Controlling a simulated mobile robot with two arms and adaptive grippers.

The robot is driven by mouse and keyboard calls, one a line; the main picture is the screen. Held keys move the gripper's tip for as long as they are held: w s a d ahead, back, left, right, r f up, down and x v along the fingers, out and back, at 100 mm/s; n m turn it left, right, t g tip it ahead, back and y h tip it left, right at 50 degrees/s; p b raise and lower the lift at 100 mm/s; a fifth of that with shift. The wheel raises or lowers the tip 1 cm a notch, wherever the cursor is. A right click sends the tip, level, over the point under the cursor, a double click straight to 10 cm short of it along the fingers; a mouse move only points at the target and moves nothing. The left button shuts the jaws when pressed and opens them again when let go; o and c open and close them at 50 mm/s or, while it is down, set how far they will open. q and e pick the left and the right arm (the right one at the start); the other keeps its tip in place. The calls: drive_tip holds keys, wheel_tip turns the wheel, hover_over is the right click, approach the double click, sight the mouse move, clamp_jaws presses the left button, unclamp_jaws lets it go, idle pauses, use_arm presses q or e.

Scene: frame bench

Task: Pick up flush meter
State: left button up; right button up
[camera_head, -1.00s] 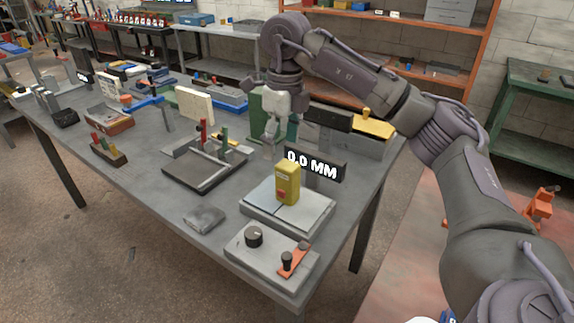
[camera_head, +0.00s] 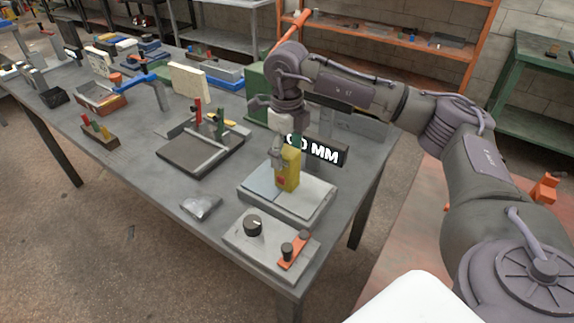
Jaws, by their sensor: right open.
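The flush meter seems to be the yellow block (camera_head: 289,170) with a small red mark, standing upright on a light grey two-part plate (camera_head: 262,201) near the bench's right end. My right gripper (camera_head: 277,160) is open and points down at the yellow block's upper left side. The fingers overlap the block's edge in the picture, and I cannot tell whether they touch it. My left gripper is not in view.
A control box with a black knob (camera_head: 253,224) and an orange lever (camera_head: 294,250) sits in front. A grey lump (camera_head: 200,206) lies to the left. A dark tray fixture (camera_head: 195,155) with red and green handles stands farther left.

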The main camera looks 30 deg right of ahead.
wheel_tip(320, 180, down, 2)
drive_tip(key=shift+d+f, duration=0.1)
drive_tip(key=shift+f, duration=0.4)
drive_tip(key=shift+c, duration=0.7)
drive_tip(key=c, duration=1.1)
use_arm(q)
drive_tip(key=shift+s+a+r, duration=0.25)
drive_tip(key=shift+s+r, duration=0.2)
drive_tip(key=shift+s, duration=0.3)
use_arm(e)
drive_tip(key=shift+c, duration=0.4)
drive_tip(key=shift+r, duration=0.1)
